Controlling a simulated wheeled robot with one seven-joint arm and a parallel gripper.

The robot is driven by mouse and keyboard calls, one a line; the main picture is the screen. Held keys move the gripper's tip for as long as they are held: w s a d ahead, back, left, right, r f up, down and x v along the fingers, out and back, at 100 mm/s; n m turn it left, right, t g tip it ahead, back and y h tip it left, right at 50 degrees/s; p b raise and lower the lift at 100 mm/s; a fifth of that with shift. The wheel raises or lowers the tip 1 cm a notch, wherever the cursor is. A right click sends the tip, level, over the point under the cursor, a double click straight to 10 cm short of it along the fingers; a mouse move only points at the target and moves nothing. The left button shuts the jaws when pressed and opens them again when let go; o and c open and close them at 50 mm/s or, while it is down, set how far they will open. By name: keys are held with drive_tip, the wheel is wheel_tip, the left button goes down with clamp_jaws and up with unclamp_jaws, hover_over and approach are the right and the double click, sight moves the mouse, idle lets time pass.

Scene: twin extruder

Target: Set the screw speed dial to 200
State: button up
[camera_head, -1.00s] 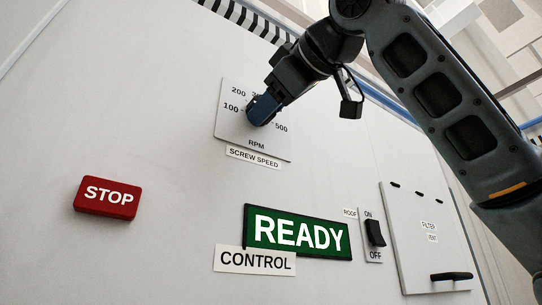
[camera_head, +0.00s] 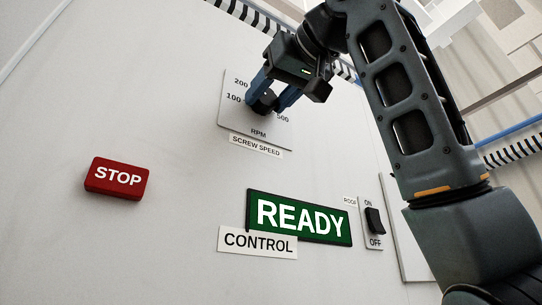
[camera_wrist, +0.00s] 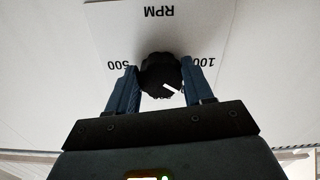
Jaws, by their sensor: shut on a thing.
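The screw speed dial (camera_head: 264,103) is a round black knob on a pale plate (camera_head: 236,117) marked in RPM. In the head view, 200 and 100 show at its left and 500 at its right; other numbers are hidden. My gripper (camera_head: 271,98) has its blue fingers on either side of the knob, shut on it. In the wrist view the dial (camera_wrist: 158,72) sits between the fingers (camera_wrist: 160,90). That view is upside down, and the dial's white pointer line slants to the lower right, below the 100 label. The 200 label is hidden there.
A red STOP button (camera_head: 117,178) is at the lower left. A green READY display (camera_head: 300,218) and CONTROL label (camera_head: 258,241) are below the dial. A black ON/OFF roof switch (camera_head: 375,221) is at the right, close to my arm. The panel left of the dial is clear.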

drive_tip(key=shift+m, duration=0.4)
drive_tip(key=o, duration=1)
drive_tip(key=shift+o, duration=0.2)
drive_tip(key=b+v, duration=0.2)
drive_tip(key=v, duration=0.5)
drive_tip(key=shift+s+d, duration=0.2)
drive_tip(key=shift+s, duration=0.15)
